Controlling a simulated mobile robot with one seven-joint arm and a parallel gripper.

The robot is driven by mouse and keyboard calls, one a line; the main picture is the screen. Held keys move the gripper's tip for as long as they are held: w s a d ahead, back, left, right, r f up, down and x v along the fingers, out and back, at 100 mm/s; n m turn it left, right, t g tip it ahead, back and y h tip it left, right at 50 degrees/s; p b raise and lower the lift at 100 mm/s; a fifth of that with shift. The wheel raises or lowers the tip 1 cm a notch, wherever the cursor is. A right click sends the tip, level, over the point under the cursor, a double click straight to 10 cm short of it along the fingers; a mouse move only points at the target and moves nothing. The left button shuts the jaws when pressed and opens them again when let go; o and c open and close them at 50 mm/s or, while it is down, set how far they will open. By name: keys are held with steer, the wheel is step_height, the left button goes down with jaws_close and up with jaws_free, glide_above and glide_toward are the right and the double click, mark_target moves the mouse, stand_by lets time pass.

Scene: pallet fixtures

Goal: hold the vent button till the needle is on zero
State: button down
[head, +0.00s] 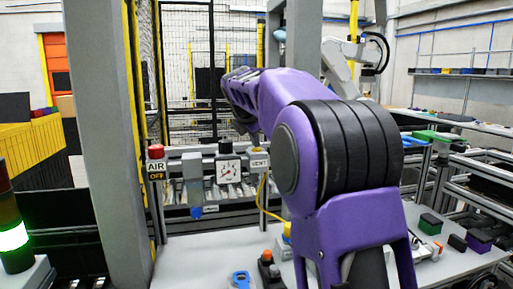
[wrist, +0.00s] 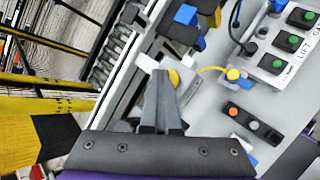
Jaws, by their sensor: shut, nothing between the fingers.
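The vent station (head: 259,162) carries a white VENT label and stands right of the gauge in the head view. The gauge (head: 229,171) has a white square face with a dark needle, too small to read surely. In the wrist view my gripper (wrist: 162,74) is shut and empty, its fingertips overlapping the left edge of a round yellow button (wrist: 175,77), which appears to be the vent button. I cannot tell whether they touch it. In the head view my purple arm hides the gripper.
A red button over an AIR OFF sign (head: 156,169) is left of the gauge. A blue valve (head: 196,212) sits below. A yellow cable (wrist: 210,70) runs from the button to a yellow connector (wrist: 233,75). A panel with green buttons (wrist: 278,55) and a pendant (wrist: 254,124) are nearby.

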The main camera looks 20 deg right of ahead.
mark_target(255, 149)
steer(key=shift+r+p, duration=0.85)
steer(key=shift+p, duration=0.15)
steer(key=shift+r+p, duration=0.9)
steer(key=shift+r, duration=1.65)
